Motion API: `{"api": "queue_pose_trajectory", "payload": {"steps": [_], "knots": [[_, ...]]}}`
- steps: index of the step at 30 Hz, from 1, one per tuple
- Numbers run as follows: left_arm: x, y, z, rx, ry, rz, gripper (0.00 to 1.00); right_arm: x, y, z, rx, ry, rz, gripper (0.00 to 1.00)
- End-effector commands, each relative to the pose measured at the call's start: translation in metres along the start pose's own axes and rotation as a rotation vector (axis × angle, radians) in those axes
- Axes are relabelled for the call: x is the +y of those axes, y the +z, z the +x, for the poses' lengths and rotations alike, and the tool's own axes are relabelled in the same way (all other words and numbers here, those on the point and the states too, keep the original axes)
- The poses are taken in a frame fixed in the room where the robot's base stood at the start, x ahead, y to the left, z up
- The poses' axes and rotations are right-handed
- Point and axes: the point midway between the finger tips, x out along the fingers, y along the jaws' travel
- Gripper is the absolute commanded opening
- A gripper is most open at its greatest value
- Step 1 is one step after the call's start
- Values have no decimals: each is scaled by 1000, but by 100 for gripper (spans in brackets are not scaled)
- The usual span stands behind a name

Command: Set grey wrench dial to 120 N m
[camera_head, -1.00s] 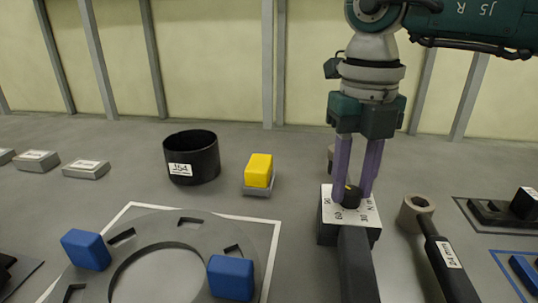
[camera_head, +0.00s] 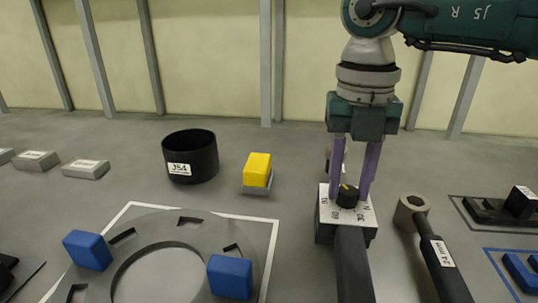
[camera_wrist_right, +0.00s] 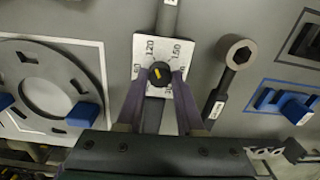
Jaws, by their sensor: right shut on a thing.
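The grey wrench (camera_head: 352,262) lies with its handle toward me. Its white scale plate (camera_head: 330,218) shows 60 and 30 on the near side in the head view. In the right wrist view the plate (camera_wrist_right: 142,66) shows 120 at the far left and 150 at the far right. A black dial knob (camera_head: 347,198) with a yellow mark stands on the plate. In the wrist view the mark on the knob (camera_wrist_right: 160,76) slants up and left, roughly toward 120. My right gripper (camera_head: 353,197) points down, its purple fingers shut on the knob from both sides. My left gripper is not in view.
A dark 24 mm wrench (camera_head: 441,254) lies close on the right. A yellow block (camera_head: 257,170) and black cup (camera_head: 191,157) stand to the left, behind a grey ring plate (camera_head: 203,222) with blue blocks (camera_head: 230,277). Blue and black parts lie at far right.

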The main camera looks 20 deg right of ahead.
Motion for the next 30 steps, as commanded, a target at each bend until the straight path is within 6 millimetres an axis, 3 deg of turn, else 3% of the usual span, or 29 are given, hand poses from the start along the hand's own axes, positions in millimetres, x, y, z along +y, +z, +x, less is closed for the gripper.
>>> {"api": "queue_pose_trajectory", "payload": {"steps": [1,2,9,20,30], "knots": [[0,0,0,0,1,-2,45,0,0,0,0,-1,0,0],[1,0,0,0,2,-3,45,0,0,0,0,-1,0,38],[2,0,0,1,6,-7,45,0,0,0,0,-1,-1,65],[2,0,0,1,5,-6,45,0,1,-6,-2,1,-1,67],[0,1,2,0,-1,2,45,0,1,-70,-4,3,0,67]]}}
